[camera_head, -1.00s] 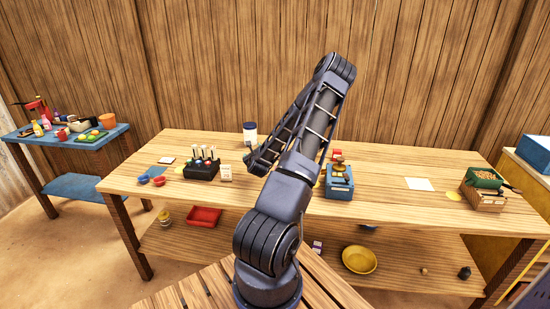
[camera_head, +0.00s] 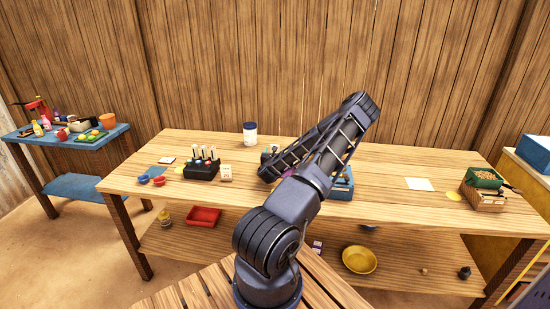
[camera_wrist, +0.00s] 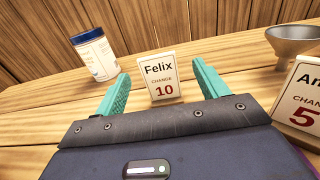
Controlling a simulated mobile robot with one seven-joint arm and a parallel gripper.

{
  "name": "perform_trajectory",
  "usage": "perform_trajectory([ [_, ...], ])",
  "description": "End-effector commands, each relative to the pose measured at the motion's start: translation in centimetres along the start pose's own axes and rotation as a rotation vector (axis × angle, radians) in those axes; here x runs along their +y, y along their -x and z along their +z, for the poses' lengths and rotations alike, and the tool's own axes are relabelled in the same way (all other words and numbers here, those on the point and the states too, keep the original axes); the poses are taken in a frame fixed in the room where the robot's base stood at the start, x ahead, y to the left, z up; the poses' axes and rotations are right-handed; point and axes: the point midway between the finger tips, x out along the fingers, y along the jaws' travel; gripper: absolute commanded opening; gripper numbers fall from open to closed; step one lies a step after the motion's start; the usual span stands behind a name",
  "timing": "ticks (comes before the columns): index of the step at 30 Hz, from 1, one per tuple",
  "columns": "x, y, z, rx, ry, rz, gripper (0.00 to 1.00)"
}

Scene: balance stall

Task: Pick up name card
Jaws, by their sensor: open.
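A white name card (camera_wrist: 160,78) reading "Felix", "CHANGE" and "10" stands upright on the wooden table in the wrist view. My gripper (camera_wrist: 159,73) is open, with its two teal fingers pointing toward the card, one on each side in the picture. I cannot tell whether the card lies between the fingertips or just beyond them. A second card (camera_wrist: 299,106), cut off at the right edge, shows "An" and "5".
A white jar with a blue lid (camera_wrist: 96,55) stands left of the card; it also shows in the head view (camera_head: 250,134). A grey metal funnel (camera_wrist: 292,41) stands at the right. A black holder (camera_head: 201,168) and blue box (camera_head: 342,187) are on the wooden table (camera_head: 400,200).

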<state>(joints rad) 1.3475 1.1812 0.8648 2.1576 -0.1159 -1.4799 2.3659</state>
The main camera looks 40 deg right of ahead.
Motion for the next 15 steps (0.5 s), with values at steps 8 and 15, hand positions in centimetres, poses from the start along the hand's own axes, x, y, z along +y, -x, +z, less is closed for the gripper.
perform_trajectory([
  [8,0.1,-1.8,-0.1,0.0,0.002,0.001,0.73],
  [15,0.3,-5.1,-0.2,-0.001,0.001,0.001,0.73],
])
